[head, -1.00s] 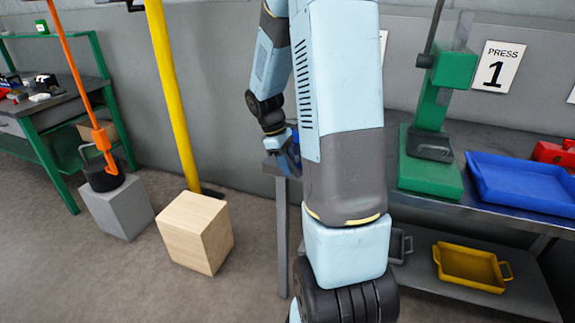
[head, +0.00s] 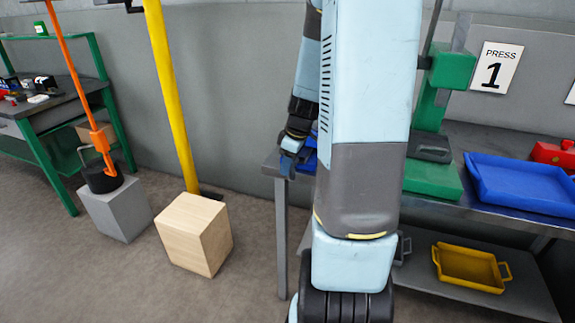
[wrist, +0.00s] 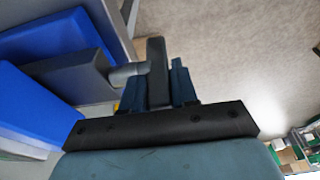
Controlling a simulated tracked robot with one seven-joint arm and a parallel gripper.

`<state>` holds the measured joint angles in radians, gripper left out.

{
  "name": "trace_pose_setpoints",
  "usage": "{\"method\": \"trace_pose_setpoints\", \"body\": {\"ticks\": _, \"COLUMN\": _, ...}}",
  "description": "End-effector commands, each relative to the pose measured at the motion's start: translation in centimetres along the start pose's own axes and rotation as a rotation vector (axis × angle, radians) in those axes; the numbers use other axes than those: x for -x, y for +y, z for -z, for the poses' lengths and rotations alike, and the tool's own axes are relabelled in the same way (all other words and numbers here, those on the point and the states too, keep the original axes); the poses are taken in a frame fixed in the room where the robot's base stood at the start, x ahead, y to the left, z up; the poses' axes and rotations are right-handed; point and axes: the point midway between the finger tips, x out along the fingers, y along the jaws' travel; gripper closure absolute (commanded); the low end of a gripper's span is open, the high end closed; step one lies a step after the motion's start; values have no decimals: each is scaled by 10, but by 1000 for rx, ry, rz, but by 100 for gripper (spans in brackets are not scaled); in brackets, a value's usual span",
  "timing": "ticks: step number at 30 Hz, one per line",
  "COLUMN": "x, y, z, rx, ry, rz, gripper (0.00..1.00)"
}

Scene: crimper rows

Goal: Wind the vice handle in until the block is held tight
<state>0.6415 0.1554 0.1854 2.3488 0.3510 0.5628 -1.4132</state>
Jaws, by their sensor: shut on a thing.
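The vice (wrist: 72,42) is blue with a dark grey part (wrist: 68,74), at the left of the wrist view. A short metal screw leads from it to the dark grey vice handle (wrist: 156,55). My gripper (wrist: 160,88) is shut on this handle, with its blue fingers around it. In the head view, my gripper (head: 292,156) is at the left end of the bench, and a bit of the blue vice (head: 309,160) shows beside it. My arm hides most of the vice there.
The bench (head: 467,212) carries a green press (head: 432,179), a blue tray (head: 522,185) and a red item (head: 552,153). A yellow tray (head: 468,266) is on the lower shelf. Left stand a wooden cube (head: 194,235), a grey cube (head: 117,212) and a yellow post (head: 172,95).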

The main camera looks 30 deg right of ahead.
Motion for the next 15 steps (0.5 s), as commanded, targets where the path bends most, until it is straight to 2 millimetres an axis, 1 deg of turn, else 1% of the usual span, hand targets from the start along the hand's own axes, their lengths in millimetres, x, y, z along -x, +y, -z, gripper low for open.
{"method": "trace_pose_setpoints", "body": {"ticks": 6, "x": 1, "y": 1, "z": -2, "rx": -4, "ry": 39, "rz": -2, "gripper": 100}}
{"method": "trace_pose_setpoints", "body": {"ticks": 15, "x": 0, "y": 1, "z": -2, "rx": -2, "ry": 50, "rz": -1, "gripper": 100}}
